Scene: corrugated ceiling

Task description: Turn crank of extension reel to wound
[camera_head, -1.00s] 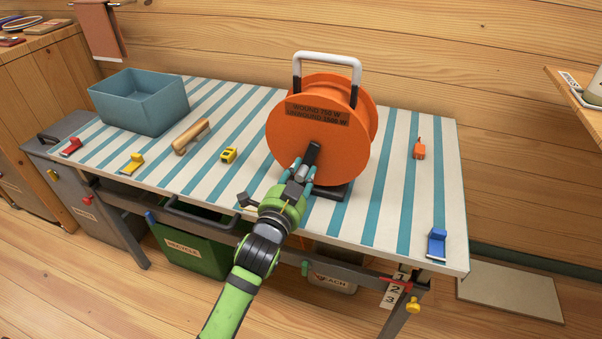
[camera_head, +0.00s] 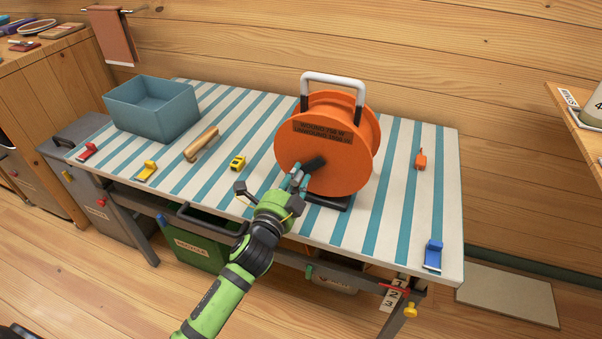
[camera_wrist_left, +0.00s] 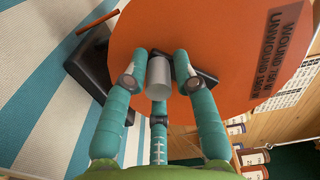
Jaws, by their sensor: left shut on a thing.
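The extension reel (camera_head: 327,150) is an orange drum with a white-topped carry handle and a dark label. It stands upright on a dark base on the striped table. Its black crank arm (camera_head: 315,163) points down and left from near the drum's centre. My left gripper (camera_head: 297,177) is shut around the grey crank knob, in front of the drum's lower left. In the left wrist view the teal fingers flank the grey knob (camera_wrist_left: 158,77), and the crank arm (camera_wrist_left: 205,79) is partly hidden behind it. My right gripper is not in view.
The striped table (camera_head: 390,215) also bears a blue bin (camera_head: 152,118), a wooden-handled item (camera_head: 201,144), a yellow item (camera_head: 238,163), an orange item (camera_head: 420,160) and a blue clamp (camera_head: 433,256). A green bin (camera_head: 195,245) stands below the front edge.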

